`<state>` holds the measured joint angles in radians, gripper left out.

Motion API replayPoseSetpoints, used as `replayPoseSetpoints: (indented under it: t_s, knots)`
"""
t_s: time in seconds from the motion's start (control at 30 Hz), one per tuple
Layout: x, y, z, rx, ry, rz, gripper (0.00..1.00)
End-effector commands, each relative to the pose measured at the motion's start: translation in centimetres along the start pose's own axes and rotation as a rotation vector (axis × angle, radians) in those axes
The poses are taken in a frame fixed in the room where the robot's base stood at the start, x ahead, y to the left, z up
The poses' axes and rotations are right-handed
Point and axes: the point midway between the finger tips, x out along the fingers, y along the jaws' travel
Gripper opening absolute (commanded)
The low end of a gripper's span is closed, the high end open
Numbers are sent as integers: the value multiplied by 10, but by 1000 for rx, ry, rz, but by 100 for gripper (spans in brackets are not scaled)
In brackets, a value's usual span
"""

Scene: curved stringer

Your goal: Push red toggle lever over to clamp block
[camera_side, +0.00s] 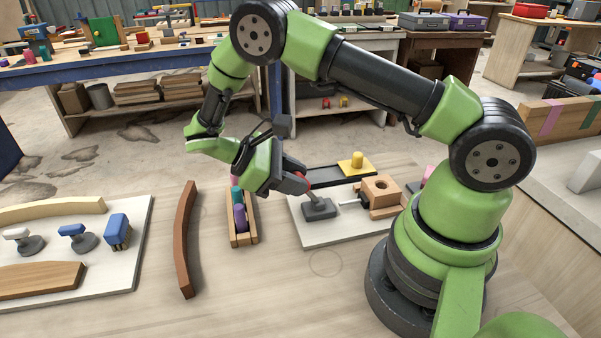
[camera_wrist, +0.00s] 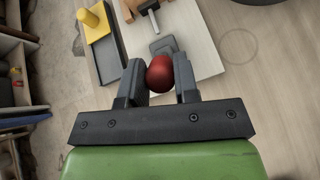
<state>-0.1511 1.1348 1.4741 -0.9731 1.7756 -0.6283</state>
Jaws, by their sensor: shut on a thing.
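The red toggle lever (camera_side: 304,179) shows as a small red part at my gripper (camera_side: 298,181) in the side view. In the wrist view, its round red knob (camera_wrist: 160,74) sits between the two fingers of my gripper (camera_wrist: 160,82), which are shut on it. The grey clamp base (camera_side: 320,209) is on a pale board just below the gripper; part of it shows in the wrist view (camera_wrist: 163,45). I cannot tell whether the plunger touches the block.
A dark tray (camera_side: 325,177) with a yellow knobbed piece (camera_side: 352,162) lies behind the clamp. A wooden rack (camera_side: 242,229) of coloured pegs and a curved brown strip (camera_side: 186,240) lie to the left. A white board (camera_side: 140,225) holds more tools.

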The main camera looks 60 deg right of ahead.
Motion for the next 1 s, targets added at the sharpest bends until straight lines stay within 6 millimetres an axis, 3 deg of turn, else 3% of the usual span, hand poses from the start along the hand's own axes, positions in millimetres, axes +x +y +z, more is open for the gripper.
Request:
replayPoseSetpoints:
  t_s: [0.6, 0.63, 0.73, 1.0]
  knots:
    - [0, -1, -5, -1, -44, 11, 0]
    - [0, -1, -5, -1, -44, 11, 31]
    - [0, -1, -4, -1, -44, 11, 54]
    - [-1, -1, -4, 1, -44, 11, 54]
